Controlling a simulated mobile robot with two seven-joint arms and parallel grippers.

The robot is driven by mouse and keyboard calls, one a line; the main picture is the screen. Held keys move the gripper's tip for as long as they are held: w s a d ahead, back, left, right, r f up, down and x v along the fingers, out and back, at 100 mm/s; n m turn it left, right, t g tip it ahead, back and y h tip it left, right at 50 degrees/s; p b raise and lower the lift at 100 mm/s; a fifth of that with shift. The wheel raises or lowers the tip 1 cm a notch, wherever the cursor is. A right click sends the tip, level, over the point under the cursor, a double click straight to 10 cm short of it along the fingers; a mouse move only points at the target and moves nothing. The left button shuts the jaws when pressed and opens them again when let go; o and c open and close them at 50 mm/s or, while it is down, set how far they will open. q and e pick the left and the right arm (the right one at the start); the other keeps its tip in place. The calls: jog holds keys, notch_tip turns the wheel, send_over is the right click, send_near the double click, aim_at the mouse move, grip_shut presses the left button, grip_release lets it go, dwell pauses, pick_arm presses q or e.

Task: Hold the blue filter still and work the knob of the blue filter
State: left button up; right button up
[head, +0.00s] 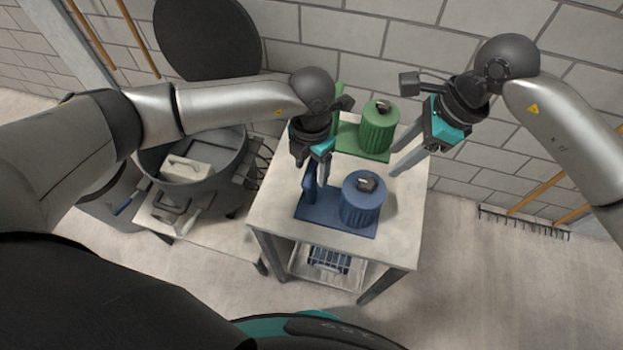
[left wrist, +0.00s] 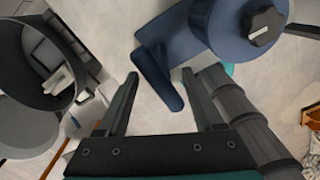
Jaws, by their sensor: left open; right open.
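The blue filter (head: 361,208) stands on the near part of the table, a ribbed cylinder on a blue base plate. Its dark knob (head: 366,184) sits on top with a light mark; the knob also shows in the left wrist view (left wrist: 263,26). An upright blue handle (head: 309,186) rises from the plate left of the cylinder. My left gripper (head: 310,172) is open just above the handle. In the left wrist view the handle (left wrist: 160,78) shows between the open fingers, with no clear contact. My right gripper (head: 402,160) is open and empty, above and right of the blue filter, apart from it.
A green filter (head: 376,134) stands behind on the same table (head: 407,215). A basket (head: 327,262) is on the shelf below. A large grey drum (head: 228,172) with its round lid raised stands left. A rake (head: 525,222) lies by the block wall at right.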

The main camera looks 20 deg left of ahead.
pick_arm(q)
jog(key=shift+f, duration=3.2)
jog(key=shift+c, duration=0.3)
grip_shut()
jog(key=shift+d, duration=0.1)
